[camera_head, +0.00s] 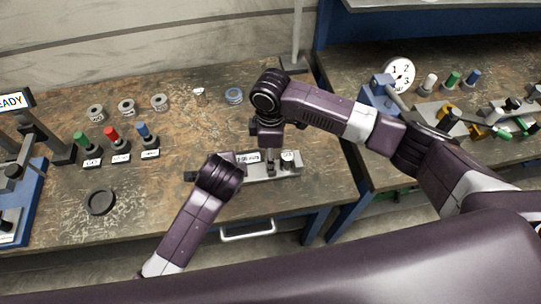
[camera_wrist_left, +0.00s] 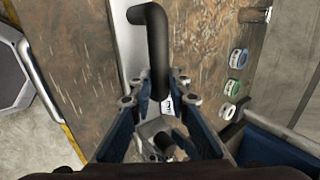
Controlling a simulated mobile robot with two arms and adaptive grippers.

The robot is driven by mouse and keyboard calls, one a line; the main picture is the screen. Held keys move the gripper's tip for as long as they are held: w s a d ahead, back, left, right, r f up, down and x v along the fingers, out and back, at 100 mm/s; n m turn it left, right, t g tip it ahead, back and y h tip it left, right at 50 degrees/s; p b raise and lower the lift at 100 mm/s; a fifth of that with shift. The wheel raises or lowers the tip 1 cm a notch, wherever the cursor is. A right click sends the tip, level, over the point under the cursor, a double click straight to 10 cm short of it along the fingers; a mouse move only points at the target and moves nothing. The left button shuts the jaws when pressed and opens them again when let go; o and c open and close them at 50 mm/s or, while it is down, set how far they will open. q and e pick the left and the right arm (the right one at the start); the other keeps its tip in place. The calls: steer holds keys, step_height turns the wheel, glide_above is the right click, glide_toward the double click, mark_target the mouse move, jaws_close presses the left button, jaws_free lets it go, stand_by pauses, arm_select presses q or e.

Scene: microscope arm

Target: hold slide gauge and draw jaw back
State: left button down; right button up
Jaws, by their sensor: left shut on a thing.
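The slide gauge (camera_head: 255,179) is a silver bar with a small readout and dark upright parts, lying near the bench's front edge. My left gripper comes from the lower left to the gauge's left end; its wrist hides its fingers in the head view. In the left wrist view my left gripper (camera_wrist_left: 155,90) is shut on a dark part of the gauge, with a black curved handle (camera_wrist_left: 150,30) running between the fingers.
Green, red and blue pegs (camera_head: 112,138) stand at left, with several small round tins (camera_head: 127,107) behind them. A black ring (camera_head: 101,202) lies at front left. A second bench at right holds a dial (camera_head: 399,75) and other fixtures. Bench surface between pegs and gauge is mostly clear.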

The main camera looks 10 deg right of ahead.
arm_select(q)
steer(key=shift+w+r, duration=0.1)
steer(key=shift+r, duration=0.1)
arm_select(e)
jaws_close()
steer(key=shift+a, duration=0.4)
jaws_free()
steer(key=shift+d, duration=0.1)
steer(key=shift+r, duration=0.1)
step_height(320, 180, up, 12)
